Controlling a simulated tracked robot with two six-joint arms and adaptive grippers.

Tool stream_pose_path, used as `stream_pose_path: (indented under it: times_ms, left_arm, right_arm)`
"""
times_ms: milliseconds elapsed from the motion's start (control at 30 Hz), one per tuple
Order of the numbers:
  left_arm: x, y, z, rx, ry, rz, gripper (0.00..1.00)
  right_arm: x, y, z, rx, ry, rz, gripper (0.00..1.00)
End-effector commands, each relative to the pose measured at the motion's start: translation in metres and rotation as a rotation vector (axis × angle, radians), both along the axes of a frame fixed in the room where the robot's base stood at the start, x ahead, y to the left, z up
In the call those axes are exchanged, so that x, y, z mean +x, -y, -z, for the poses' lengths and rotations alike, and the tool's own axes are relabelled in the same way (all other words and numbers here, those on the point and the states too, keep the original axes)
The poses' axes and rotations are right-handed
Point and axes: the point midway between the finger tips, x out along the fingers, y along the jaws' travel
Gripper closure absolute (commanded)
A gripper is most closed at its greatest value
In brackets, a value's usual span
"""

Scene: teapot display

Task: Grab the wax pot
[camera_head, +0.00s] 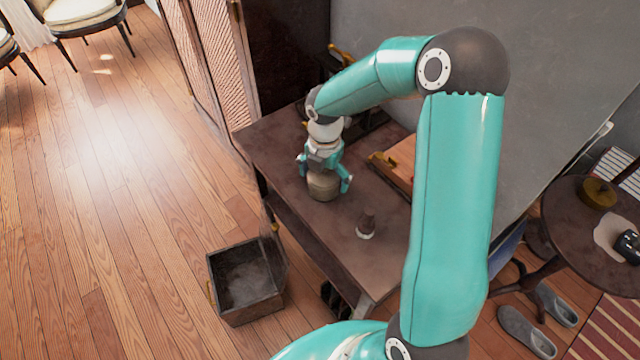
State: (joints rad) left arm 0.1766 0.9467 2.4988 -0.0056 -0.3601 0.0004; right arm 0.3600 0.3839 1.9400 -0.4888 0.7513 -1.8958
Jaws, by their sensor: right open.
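A small rounded beige-brown pot (322,187), likely the wax pot, stands on the dark brown table (285,165). My right gripper (324,176) is open and points down over it, with teal fingers on either side. I cannot tell whether the fingers touch the pot. The pot's top is partly hidden by the gripper. My left gripper is not in view.
A small dark object with a pale base (367,224) stands on the table, right of the pot. A wooden box (398,160) is behind, partly hidden by my arm. An open dark crate (246,282) sits on the floor. A round side table (570,225) is at right.

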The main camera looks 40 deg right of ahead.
Motion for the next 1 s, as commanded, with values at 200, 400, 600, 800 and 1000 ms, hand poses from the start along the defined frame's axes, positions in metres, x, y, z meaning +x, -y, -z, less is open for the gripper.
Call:
stream_pose_path:
  times_ms: [200, 400, 600, 800, 1000]
  left_arm:
    - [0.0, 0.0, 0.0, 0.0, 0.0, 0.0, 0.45]
    - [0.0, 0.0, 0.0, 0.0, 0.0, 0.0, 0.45]
    - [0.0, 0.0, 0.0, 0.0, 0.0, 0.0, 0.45]
    - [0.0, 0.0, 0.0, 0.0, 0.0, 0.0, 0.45]
    - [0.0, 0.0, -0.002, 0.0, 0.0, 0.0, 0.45]
  right_arm:
    - [0.001, -0.001, 0.0, 0.0, 0.0, -0.002, 0.27]
    - [0.001, -0.001, 0.0, 0.0, 0.0, -0.003, 0.6]
    - [0.002, -0.001, -0.001, 0.0, 0.002, -0.003, 0.73]
    - [0.002, -0.002, -0.003, -0.001, 0.003, -0.004, 0.73]
    - [0.003, -0.001, -0.014, -0.003, 0.005, -0.004, 0.73]
